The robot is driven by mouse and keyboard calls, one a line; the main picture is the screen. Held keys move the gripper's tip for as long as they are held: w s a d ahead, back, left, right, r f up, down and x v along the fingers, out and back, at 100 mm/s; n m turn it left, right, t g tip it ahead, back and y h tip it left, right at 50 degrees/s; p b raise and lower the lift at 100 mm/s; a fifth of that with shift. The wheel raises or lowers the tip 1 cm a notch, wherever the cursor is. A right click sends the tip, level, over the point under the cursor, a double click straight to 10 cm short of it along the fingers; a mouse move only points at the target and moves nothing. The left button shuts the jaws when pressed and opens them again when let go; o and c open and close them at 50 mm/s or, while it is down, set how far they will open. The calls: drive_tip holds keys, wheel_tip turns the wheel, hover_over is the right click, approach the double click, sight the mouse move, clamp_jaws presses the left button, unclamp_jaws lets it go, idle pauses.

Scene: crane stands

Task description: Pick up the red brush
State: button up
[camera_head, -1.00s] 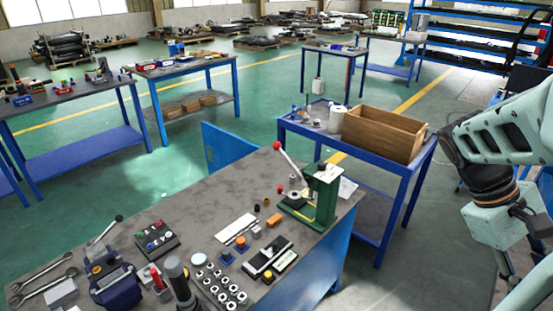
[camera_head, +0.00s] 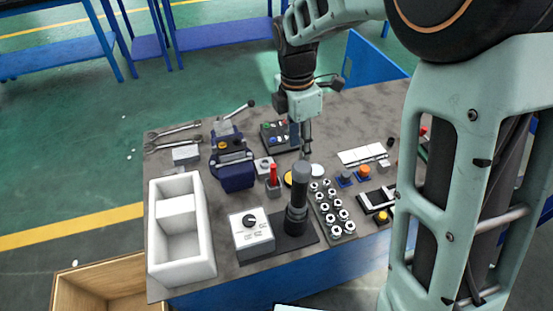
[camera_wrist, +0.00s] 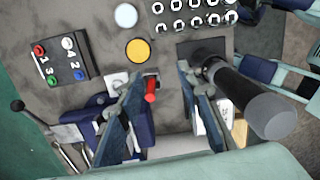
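The red brush (camera_head: 273,175) seems to be the small upright piece with a red handle and a grey base on the grey workbench (camera_head: 350,120). In the wrist view it (camera_wrist: 151,90) shows between my fingers in the picture, nearer the left one. My gripper (camera_head: 305,152) is above the bench, behind and to the right of the brush in the head view. The wrist view shows its two fingers (camera_wrist: 165,95) spread apart with nothing held. The brush stands apart from them.
A dark upright cylinder (camera_head: 298,185) stands close to the brush. A blue vise (camera_head: 234,165) is at its left and a yellow disc (camera_wrist: 138,50) is nearby. A rack of round pieces (camera_head: 332,212), a button box (camera_head: 281,136) and a white tray (camera_head: 205,240) share the bench.

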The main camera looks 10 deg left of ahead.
drive_tip(key=n+y, duration=0.1)
drive_tip(key=n, duration=0.1)
hover_over(273, 165)
drive_tip(key=shift+s+d+f, duration=0.1)
drive_tip(key=shift+d+f, duration=0.1)
drive_tip(key=shift+f, duration=0.55)
drive_tip(key=f, duration=0.4)
drive_tip(key=shift+s+a+f+b, duration=0.1)
drive_tip(key=shift+a+f+b, duration=0.15)
drive_tip(key=shift+f+b, duration=0.1)
drive_tip(key=shift+d+f, duration=0.1)
drive_tip(key=shift+f, duration=2.8)
clamp_jaws()
